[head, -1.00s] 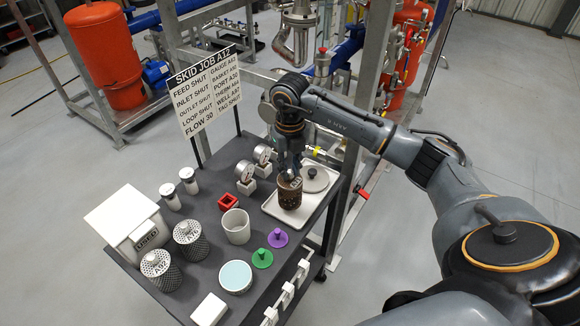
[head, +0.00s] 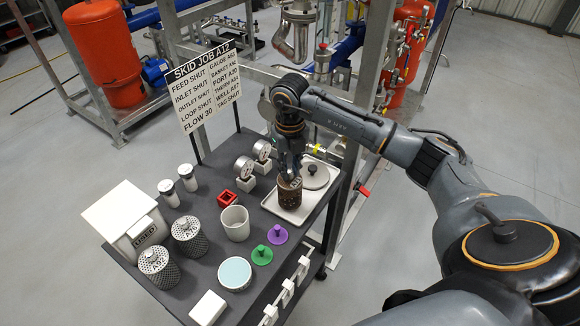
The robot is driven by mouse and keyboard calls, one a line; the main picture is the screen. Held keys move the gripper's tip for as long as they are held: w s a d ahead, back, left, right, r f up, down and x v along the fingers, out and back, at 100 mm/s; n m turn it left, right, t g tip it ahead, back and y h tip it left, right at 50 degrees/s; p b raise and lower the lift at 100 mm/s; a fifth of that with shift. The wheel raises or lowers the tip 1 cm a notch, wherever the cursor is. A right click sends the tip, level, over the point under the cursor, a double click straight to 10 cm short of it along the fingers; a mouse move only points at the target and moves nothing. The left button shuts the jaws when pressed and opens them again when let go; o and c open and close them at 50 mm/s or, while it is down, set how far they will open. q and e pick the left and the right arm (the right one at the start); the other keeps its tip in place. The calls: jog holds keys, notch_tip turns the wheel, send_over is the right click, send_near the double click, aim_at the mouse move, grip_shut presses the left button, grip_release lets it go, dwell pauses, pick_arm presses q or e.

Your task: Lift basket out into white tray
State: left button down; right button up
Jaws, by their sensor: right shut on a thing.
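A brown, dirty cylindrical basket (head: 289,192) stands upright at the left part of the white tray (head: 290,221), at the far right of the dark cart top. My right gripper (head: 290,174) comes down on it from above and is shut on its top. The basket looks to be touching the tray floor, but its base contact is hard to make out. A grey round lid with a knob (head: 315,176) lies in the tray just right of the basket. My left gripper is not in view.
Two mesh baskets (head: 188,236) and a white box marked USED (head: 140,222) stand at the left of the cart (head: 205,276). A white cup (head: 235,224), red square holder (head: 223,198), gauges (head: 244,166) and purple (head: 278,235) and green (head: 262,255) knobbed discs are near the tray. A sign (head: 202,88) rises behind.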

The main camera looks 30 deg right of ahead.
jog(key=shift+f+b, duration=0.3)
jog(key=shift+f, duration=0.1)
dwell(0.3)
jog(key=o, duration=1.3)
jog(key=shift+r+p, duration=2.5)
jog(key=shift+r, duration=1.3)
jog(key=shift+f, duration=0.1)
